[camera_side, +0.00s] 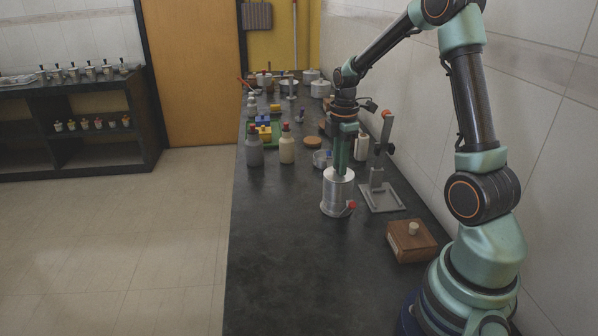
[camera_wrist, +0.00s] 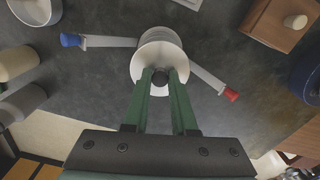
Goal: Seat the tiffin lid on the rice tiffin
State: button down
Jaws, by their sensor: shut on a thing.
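The rice tiffin (camera_side: 336,198) is a steel canister standing upright on the dark counter. The tiffin lid (camera_wrist: 145,66) is a pale round disc with a dark knob. My gripper (camera_wrist: 160,77) is shut on that knob, its two green fingers on either side. In the side view my gripper (camera_side: 342,172) points straight down over the tiffin. The lid is over the tiffin's mouth, and a pale rim shows past the lid's far edge in the wrist view. I cannot tell whether the lid touches the rim. Arms with a blue tip (camera_wrist: 70,40) and a red tip (camera_wrist: 231,95) stick out either side.
A grey stand (camera_side: 381,197) is close on the right, and a wooden box (camera_side: 411,241) with a pale knob is nearer. Bottles (camera_side: 287,148) and a metal bowl (camera_side: 320,159) stand farther back. The counter's front left is clear.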

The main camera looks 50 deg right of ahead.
jog(key=shift+f, duration=0.15)
jog(key=shift+c, duration=1.6)
grip_release()
jog(key=shift+r, duration=0.2)
jog(key=shift+r, duration=2.85)
jog(key=s+a+r+m+t, duration=0.2)
jog(key=a+m, duration=0.4)
jog(key=a, duration=0.4)
jog(key=s+a+r+m+t, duration=0.3)
jog(key=s+a+r+m, duration=0.2)
jog(key=a, duration=0.5)
jog(key=shift+s+a+r+m+t, duration=0.25)
jog(key=shift+s+r+m+t, duration=0.05)
jog(key=shift+m, duration=0.2)
